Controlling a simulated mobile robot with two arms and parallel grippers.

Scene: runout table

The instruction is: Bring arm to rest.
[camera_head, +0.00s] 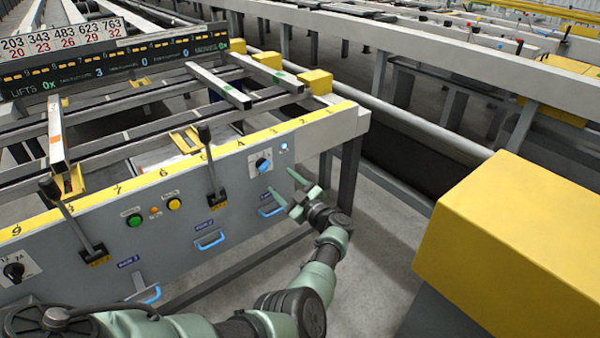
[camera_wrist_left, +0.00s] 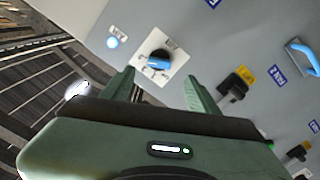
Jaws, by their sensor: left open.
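My left arm (camera_head: 318,270) reaches up from the bottom of the head view towards the right end of the grey control panel (camera_head: 235,188). Its gripper (camera_head: 280,181) is open, with nothing seen between the fingers. It is just right of and below the blue rotary knob (camera_head: 263,165). In the left wrist view, the two green fingers (camera_wrist_left: 160,86) point at the panel, spread apart. The blue knob (camera_wrist_left: 158,62) on its white plate shows beyond the fingertips, apart from them. My right gripper is not in view.
The panel carries black levers (camera_head: 211,165), a green button (camera_head: 134,220), a yellow button (camera_head: 174,204) and blue handles (camera_head: 209,241). A lit lamp (camera_head: 284,147) is above the knob. A yellow box (camera_head: 515,245) stands at right. Grey floor (camera_head: 385,235) lies open between it and the panel.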

